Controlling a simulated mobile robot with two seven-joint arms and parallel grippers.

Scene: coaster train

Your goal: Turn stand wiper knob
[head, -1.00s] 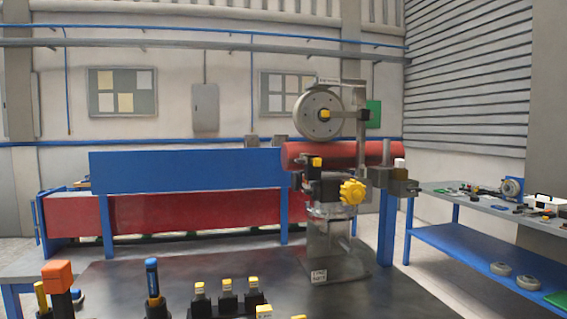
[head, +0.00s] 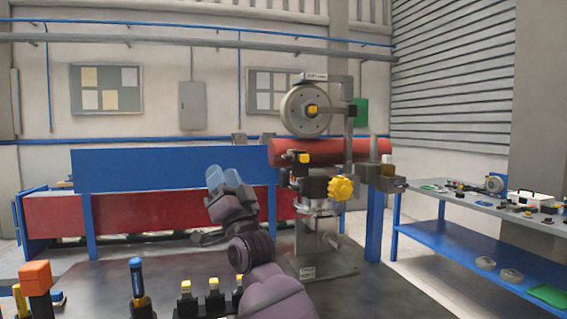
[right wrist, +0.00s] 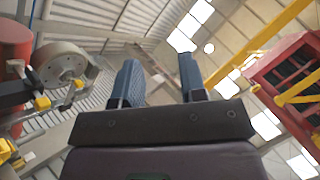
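The grey stand (head: 322,247) is upright on the dark table, with a grey disc (head: 300,112) at its top and a red cylinder behind. I cannot tell which is the wiper knob. My right gripper (head: 224,174) is raised left of the stand, apart from it, fingers pointing up. In the right wrist view its fingers (right wrist: 160,80) are apart with nothing between them; the disc (right wrist: 62,66) shows at left. My left gripper is not in view.
Several yellow-capped pieces (head: 214,298), a blue-topped tool (head: 137,279) and an orange block (head: 36,275) stand along the table's near edge. A blue side bench (head: 452,247) with small parts is at right. The table (head: 383,292) is bare right of the stand.

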